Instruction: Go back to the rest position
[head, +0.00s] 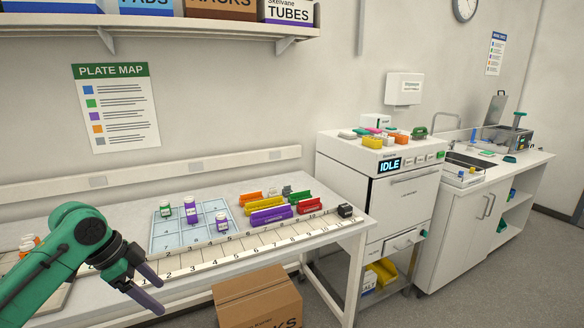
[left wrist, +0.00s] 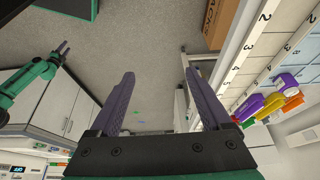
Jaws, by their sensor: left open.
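My left gripper (head: 158,295) is at the lower left of the head view, in front of the bench's near edge. Its two purple-grey fingers are apart with nothing between them. In the left wrist view the same fingers (left wrist: 160,85) frame bare floor. My right arm's green links show at the left of the left wrist view, ending in a small dark gripper (left wrist: 63,47); whether its jaws are open is too small to tell. The right gripper is outside the head view.
The bench (head: 335,237) carries a blue-lined grid mat (head: 160,240) with small bottles, coloured racks (head: 271,215) and a numbered strip (head: 215,254). A white machine (head: 405,200) stands right of the bench; the floor beyond is clear.

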